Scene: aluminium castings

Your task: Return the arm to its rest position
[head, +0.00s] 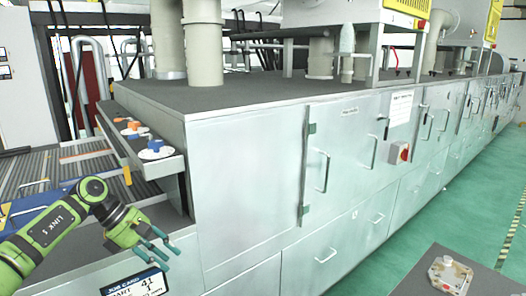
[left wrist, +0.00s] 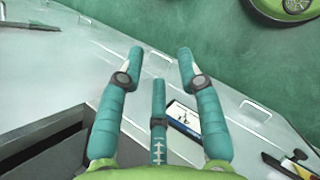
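My left arm (head: 58,225) is green and reaches in from the lower left of the head view, bent at the elbow. Its gripper (head: 164,252) has teal fingers and hangs in front of the near end of the metal cabinet, above a grey ledge. In the left wrist view the gripper (left wrist: 160,62) has its three fingers spread, with nothing between them. My right arm and gripper are in neither view.
A long metal cabinet (head: 245,190) with door handles fills the middle. A shelf (head: 165,166) with orange and blue-white parts is behind my gripper. A job card (head: 137,283) is below it. A metal casting (head: 450,273) lies on a grey top, lower right. Green floor (head: 440,215) is clear.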

